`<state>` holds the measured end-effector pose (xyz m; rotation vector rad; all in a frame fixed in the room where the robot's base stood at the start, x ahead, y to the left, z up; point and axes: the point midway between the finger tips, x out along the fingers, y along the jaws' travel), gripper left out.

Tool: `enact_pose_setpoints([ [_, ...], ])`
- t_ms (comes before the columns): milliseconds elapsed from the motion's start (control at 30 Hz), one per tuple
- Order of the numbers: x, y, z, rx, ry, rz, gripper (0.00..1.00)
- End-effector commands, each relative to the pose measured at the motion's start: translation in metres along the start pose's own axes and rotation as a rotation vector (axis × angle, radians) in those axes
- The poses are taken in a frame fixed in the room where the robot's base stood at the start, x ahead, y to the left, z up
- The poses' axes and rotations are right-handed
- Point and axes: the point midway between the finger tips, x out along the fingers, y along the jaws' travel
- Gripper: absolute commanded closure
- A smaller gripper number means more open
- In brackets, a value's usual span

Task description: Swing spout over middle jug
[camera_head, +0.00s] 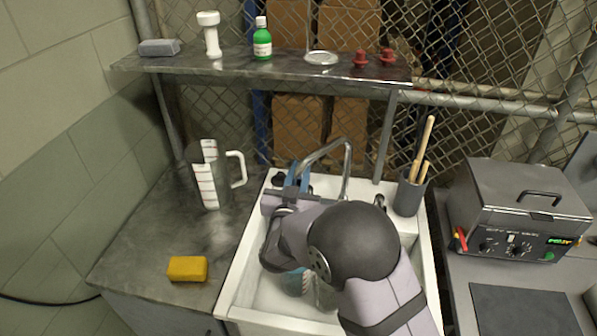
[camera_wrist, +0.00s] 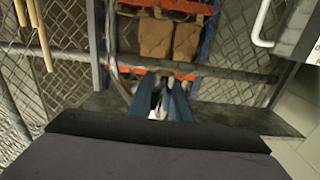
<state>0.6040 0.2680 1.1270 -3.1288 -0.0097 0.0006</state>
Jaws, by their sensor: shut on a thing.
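The chrome spout (camera_head: 330,150) rises at the back of the white sink (camera_head: 232,296) and arches left, its end reaching my gripper (camera_head: 298,174). My gripper's blue fingers are shut on the spout's end; the wrist view shows the fingers (camera_wrist: 160,104) close together around a pale piece. A clear measuring jug (camera_head: 212,178) with white scale strips and a white handle stands upright on the counter left of the sink. A bluish striped thing (camera_head: 294,283) shows in the basin below my arm, mostly hidden; I cannot tell whether it is a jug. No middle jug is clearly visible.
A yellow sponge (camera_head: 187,268) lies on the left counter. A grey holder (camera_head: 410,193) with wooden tools stands at the sink's back right, beside a grey lidded machine (camera_head: 519,205). A metal shelf (camera_head: 280,66) with small items runs above the back; a mesh fence stands behind.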

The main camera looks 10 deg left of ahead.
Motion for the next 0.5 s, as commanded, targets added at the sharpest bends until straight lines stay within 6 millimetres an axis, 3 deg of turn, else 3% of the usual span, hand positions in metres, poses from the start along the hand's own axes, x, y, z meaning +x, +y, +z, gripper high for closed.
enact_pose_setpoints([
  [267,-0.015,0.019,0.002,0.0,0.0,-0.09,1.0],
  [500,-0.03,0.049,0.002,0.002,0.001,-0.088,1.0],
])
